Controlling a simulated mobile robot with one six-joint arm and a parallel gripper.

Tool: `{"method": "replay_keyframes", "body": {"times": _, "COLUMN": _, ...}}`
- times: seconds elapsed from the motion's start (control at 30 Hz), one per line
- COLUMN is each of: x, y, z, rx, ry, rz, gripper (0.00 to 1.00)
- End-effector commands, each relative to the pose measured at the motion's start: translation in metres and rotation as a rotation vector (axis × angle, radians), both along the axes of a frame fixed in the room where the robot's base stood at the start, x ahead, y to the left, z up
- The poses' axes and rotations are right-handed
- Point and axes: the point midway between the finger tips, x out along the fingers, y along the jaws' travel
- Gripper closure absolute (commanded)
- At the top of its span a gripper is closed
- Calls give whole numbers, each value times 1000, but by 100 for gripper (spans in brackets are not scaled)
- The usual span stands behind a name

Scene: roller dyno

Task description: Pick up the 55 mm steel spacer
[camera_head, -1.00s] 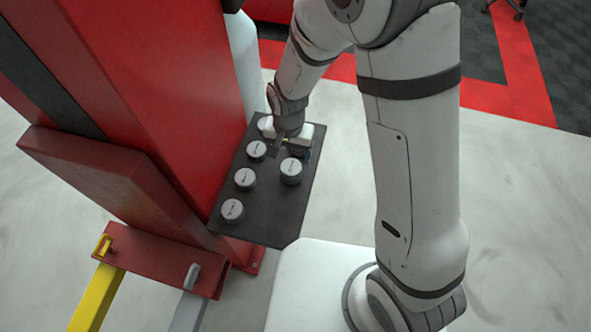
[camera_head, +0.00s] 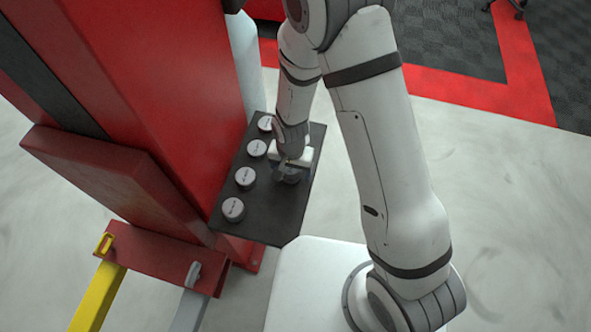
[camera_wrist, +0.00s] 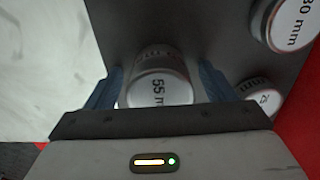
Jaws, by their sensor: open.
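The 55 mm steel spacer (camera_wrist: 158,92) is a short metal cylinder with a white labelled top, standing on a dark shelf plate (camera_wrist: 185,22). In the wrist view it sits between the two blue-grey fingers of my gripper (camera_wrist: 160,84), which are spread open on either side of it. The body of my gripper hides the near part of its top face. In the head view my gripper (camera_head: 290,166) is down over this spacer (camera_head: 292,179), hiding much of it. I cannot tell whether either finger touches it.
Several other spacers stand in a row along the plate's left side, including one marked 30 mm (camera_wrist: 290,22) and another near the right finger (camera_wrist: 262,97). A red post (camera_head: 180,90) rises left of the plate. Pale floor (camera_head: 510,200) lies open to the right.

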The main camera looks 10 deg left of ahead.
Motion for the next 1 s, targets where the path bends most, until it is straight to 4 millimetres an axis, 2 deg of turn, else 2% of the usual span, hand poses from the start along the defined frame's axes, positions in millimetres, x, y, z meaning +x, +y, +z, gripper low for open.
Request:
{"method": "replay_keyframes", "body": {"times": 0.07, "x": 0, "y": 0, "z": 0, "rx": 0, "ry": 0, "rz": 0, "gripper": 26}}
{"method": "replay_keyframes", "body": {"times": 0.73, "x": 0, "y": 0, "z": 0, "rx": 0, "ry": 0, "rz": 1, "gripper": 80}}
{"method": "replay_keyframes", "body": {"times": 1.0, "x": 0, "y": 0, "z": 2, "rx": 0, "ry": 0, "rz": 1, "gripper": 82}}
